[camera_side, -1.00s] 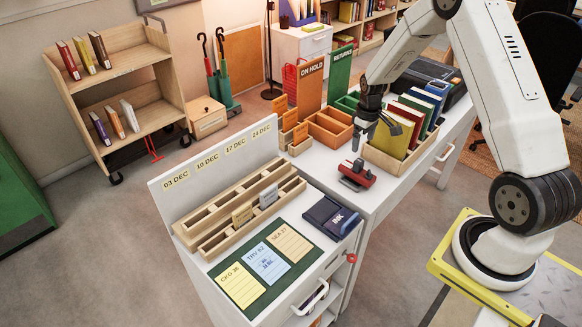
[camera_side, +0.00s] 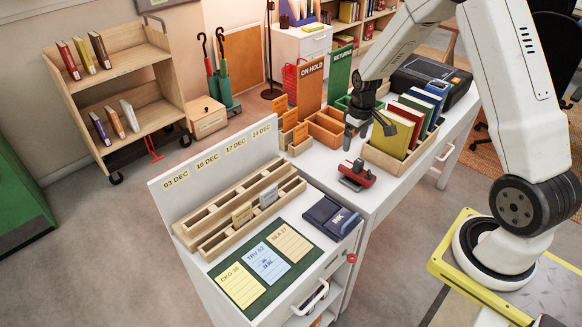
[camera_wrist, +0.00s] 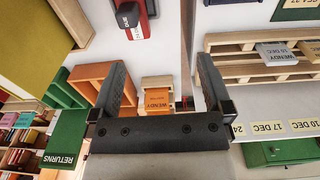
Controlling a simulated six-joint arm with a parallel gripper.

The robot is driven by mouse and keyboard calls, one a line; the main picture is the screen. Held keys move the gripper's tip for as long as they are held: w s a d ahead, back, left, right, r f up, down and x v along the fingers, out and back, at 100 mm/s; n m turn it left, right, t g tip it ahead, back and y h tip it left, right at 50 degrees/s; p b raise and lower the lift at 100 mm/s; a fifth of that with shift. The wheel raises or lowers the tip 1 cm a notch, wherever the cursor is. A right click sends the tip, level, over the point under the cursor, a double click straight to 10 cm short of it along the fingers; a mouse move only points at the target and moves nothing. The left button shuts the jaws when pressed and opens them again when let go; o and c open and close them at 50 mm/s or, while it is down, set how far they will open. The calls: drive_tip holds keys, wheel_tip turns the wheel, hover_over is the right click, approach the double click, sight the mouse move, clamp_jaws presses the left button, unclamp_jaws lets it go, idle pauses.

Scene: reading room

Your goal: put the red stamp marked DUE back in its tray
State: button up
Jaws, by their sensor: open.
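A red item with a dark block on it (camera_side: 357,176) stands on the white counter, near the edge by the lower cart. It also shows at the top of the wrist view (camera_wrist: 151,8), where the dark part carries small white lettering that looks like DUE. I cannot tell the stamp from its tray here. My gripper (camera_side: 362,128) is open and empty above the counter, behind the red item and left of the book box. In the wrist view my gripper (camera_wrist: 163,75) has its fingers wide apart.
A book box (camera_side: 401,165) stands right of my gripper. Orange trays (camera_side: 326,132) and the ON HOLD sign (camera_side: 310,92) stand behind it. The INK pad (camera_side: 332,217), wooden rack (camera_side: 240,210) and green mat (camera_side: 236,287) occupy the lower cart. Some counter around the red item is bare.

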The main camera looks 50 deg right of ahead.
drive_tip(key=s+a+r+t, duration=0.1)
drive_tip(key=s+a+r, duration=0.3)
drive_tip(key=a, duration=0.5)
drive_tip(key=s+a+r+t, duration=0.1)
drive_tip(key=s+a+r, duration=0.3)
drive_tip(key=s+a, duration=0.4)
drive_tip(key=shift+a, duration=0.65)
